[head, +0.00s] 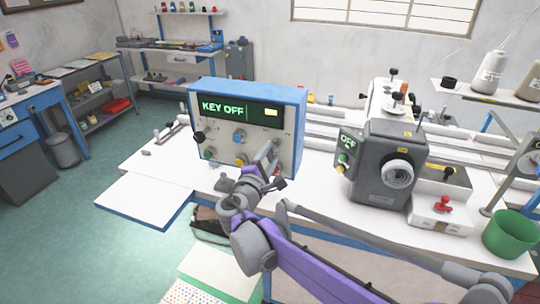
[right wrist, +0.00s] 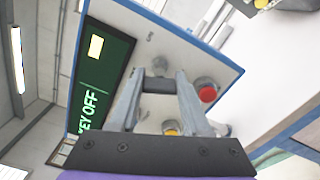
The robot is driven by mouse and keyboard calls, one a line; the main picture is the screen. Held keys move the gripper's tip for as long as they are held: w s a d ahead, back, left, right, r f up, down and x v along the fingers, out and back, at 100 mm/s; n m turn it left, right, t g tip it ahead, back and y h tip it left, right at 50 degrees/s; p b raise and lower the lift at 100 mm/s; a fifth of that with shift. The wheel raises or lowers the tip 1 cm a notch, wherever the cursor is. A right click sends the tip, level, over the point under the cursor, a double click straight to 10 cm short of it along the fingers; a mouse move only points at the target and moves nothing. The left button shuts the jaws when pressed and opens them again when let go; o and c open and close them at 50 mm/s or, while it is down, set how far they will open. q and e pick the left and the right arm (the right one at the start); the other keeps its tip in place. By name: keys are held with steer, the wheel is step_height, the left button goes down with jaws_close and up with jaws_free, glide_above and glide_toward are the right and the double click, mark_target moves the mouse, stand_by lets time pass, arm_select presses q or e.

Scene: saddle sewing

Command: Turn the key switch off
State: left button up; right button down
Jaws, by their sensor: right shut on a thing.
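The control box (head: 292,97) has a blue case and a pale front panel, and stands on the white table. Its dark display (head: 223,108) reads "KEY OFF" in green; the same text shows in the right wrist view (right wrist: 88,112). My right gripper (head: 268,153) is at the lower right of the panel. In the right wrist view its two fingers close on a small dark grey piece (right wrist: 158,86) against the panel, which looks like the key switch; the fingers partly hide the panel there. My left gripper is in neither view.
The panel also bears a black knob (head: 199,137), a yellow knob (head: 241,160) and a red button (right wrist: 207,94). A dark grey machine unit (head: 375,185) stands to the right, with a green bucket (head: 511,234) at the table's right end. The white table extension (head: 145,198) at left is clear.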

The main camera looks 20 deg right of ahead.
steer(key=shift+n, duration=2.3)
steer(key=shift+c, duration=1.8)
jaws_free()
steer(key=b+v, duration=0.1)
steer(key=v, duration=1)
steer(key=shift+w, duration=0.1)
